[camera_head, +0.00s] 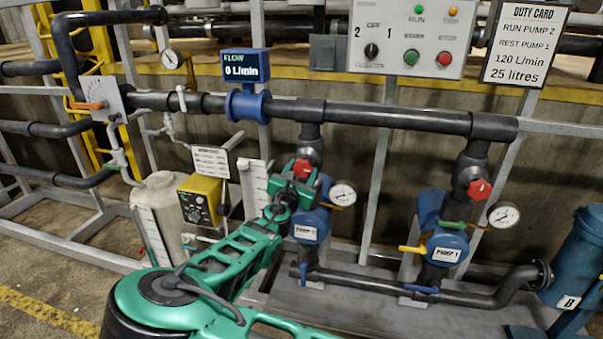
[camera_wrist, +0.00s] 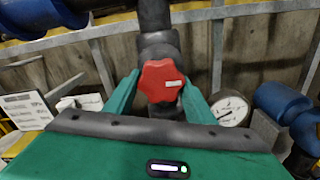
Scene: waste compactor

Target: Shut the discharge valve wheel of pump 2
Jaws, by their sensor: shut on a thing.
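The red discharge valve wheel of pump 2 (camera_head: 302,167) sits on the vertical pipe above the blue pump 2 (camera_head: 316,222). In the wrist view the wheel (camera_wrist: 161,80) is a red lobed knob with a small pale mark. My gripper (camera_head: 304,182) is at this wheel, with one green finger on each side of it. In the wrist view my gripper (camera_wrist: 160,88) is shut on the wheel. The fingers hide part of pump 2 and its pipe in the head view. How far the valve is turned cannot be told.
Pump 1 (camera_head: 443,245) with its own red wheel (camera_head: 479,189) stands to the right. A gauge (camera_head: 343,193) is close beside my gripper. The flow display (camera_head: 243,65) reads 0 L/min. A control panel (camera_head: 411,38) and duty card (camera_head: 525,45) are above.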

